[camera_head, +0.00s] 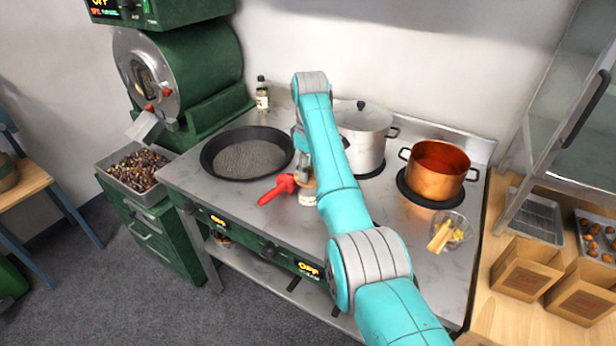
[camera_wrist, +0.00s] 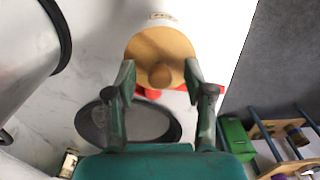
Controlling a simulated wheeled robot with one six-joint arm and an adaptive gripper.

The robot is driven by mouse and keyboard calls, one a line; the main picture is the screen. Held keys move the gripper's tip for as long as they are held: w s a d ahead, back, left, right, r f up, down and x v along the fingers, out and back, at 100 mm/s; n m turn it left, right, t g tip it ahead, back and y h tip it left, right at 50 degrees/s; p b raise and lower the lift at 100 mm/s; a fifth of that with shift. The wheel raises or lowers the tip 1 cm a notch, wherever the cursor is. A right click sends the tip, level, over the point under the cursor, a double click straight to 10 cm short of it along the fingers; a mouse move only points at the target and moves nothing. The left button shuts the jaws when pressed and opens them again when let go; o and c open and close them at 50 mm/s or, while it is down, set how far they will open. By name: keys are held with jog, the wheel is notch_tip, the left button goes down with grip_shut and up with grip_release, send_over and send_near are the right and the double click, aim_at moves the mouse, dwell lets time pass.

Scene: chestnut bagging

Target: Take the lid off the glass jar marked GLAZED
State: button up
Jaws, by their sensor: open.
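A jar with a pale label (camera_head: 307,197) stands on the steel worktop, partly behind my arm. In the wrist view its round wooden lid (camera_wrist: 150,48), with a round knob, sits on top of the jar (camera_wrist: 162,16). The label is too small to read. My gripper (camera_wrist: 160,72) is open, with its fingers on either side of the lid's near part and the knob. I cannot tell whether they touch the lid. In the head view the gripper is mostly hidden by my arm.
A red tool (camera_head: 277,189) lies close to the jar's left. A black pan (camera_head: 247,152) is behind left, a steel pot (camera_head: 362,140) behind, and a copper pot (camera_head: 436,170) to the right. A glass bowl (camera_head: 450,232) sits at the front right. The left front worktop is clear.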

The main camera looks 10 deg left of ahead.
jog(key=shift+f, duration=0.1)
grip_shut()
